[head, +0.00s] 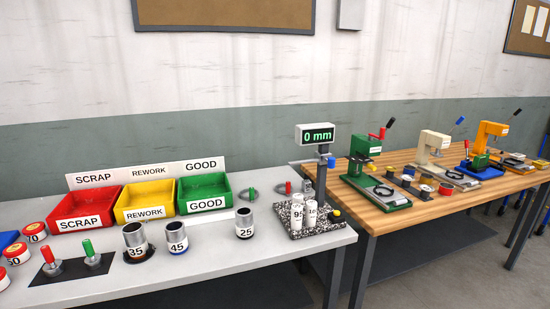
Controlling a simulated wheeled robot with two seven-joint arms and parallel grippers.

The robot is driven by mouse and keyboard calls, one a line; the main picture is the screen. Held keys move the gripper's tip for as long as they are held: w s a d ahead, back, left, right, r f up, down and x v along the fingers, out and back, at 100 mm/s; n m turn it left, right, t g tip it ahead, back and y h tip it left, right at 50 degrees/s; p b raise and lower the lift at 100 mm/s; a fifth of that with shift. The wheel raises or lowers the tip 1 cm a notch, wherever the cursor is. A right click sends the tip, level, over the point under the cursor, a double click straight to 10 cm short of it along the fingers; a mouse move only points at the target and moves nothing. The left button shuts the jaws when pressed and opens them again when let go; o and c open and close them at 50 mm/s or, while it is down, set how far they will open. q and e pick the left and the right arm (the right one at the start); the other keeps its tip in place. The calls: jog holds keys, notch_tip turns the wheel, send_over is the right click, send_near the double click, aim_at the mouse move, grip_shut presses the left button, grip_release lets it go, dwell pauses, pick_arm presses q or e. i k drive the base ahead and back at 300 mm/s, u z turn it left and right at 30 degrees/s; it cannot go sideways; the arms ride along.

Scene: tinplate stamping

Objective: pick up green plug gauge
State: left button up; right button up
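The green plug gauge (88,248) stands upright at the front left of the grey table (213,272). It has a green handle on top and a grey metal lower part, and it rests on a dark mat (72,269). A similar red-handled plug gauge (49,261) stands just left of it on the same mat. Neither of my grippers shows in the head view.
Metal cylinders marked 35 (136,242), 45 (177,236) and 25 (244,223) stand to the right. Red (84,208), yellow (145,201) and green (205,193) bins sit behind. Red-and-white tins (17,254) lie left. A digital gauge stand (318,213) is at the right end.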

aim_at(94, 260)
jog(key=u, duration=1.35)
